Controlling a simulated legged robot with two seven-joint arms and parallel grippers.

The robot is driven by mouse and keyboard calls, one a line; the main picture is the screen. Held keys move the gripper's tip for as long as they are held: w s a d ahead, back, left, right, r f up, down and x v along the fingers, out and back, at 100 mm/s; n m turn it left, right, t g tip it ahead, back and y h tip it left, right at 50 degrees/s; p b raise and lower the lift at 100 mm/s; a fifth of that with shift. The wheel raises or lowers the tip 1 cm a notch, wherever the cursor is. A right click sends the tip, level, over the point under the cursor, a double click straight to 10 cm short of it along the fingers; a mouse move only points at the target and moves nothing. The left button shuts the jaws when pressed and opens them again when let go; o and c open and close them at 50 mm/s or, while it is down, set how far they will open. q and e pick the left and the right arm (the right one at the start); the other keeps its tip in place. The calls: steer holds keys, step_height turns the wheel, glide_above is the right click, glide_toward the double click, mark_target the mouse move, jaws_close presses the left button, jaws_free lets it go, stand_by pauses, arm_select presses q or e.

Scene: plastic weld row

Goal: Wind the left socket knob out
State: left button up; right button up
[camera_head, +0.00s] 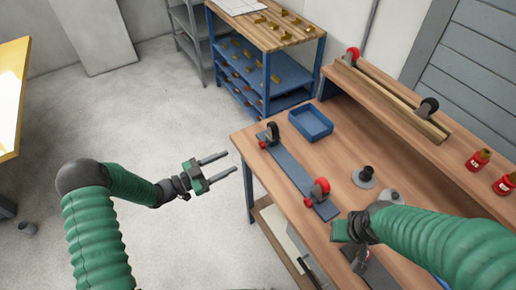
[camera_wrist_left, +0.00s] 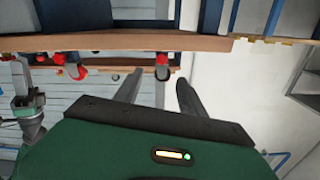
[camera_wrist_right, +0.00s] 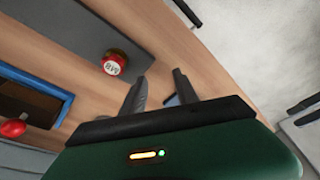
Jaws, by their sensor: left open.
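A long grey plate (camera_head: 290,175) on the wooden bench carries two dark sockets with red knobs. The left socket knob (camera_head: 263,143) is at the plate's far end, and the right socket knob (camera_head: 320,186) is at its near end. My left gripper (camera_head: 215,166) is open and empty, off the bench's left edge and apart from the left knob. My right gripper (camera_wrist_right: 160,88) is open and empty in the right wrist view, above the bench's near part. A round red knob with a pale marked face (camera_wrist_right: 114,63) shows there; I cannot tell which one it is.
A blue tray (camera_head: 311,122) stands behind the plate. A dark post on a grey disc (camera_head: 365,177) stands right of it. Red bottles (camera_head: 478,160) stand on the raised shelf at right. Open floor (camera_head: 150,120) lies left of the bench.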

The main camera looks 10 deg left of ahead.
mark_target(260, 145)
arm_select(q)
steer(key=x, duration=1.3)
steer(key=shift+w+a+f, duration=0.1)
steer(key=shift+a, duration=0.3)
steer(key=shift+c, duration=0.8)
steer(key=shift+a, duration=0.15)
steer(key=c, duration=0.5)
jaws_close()
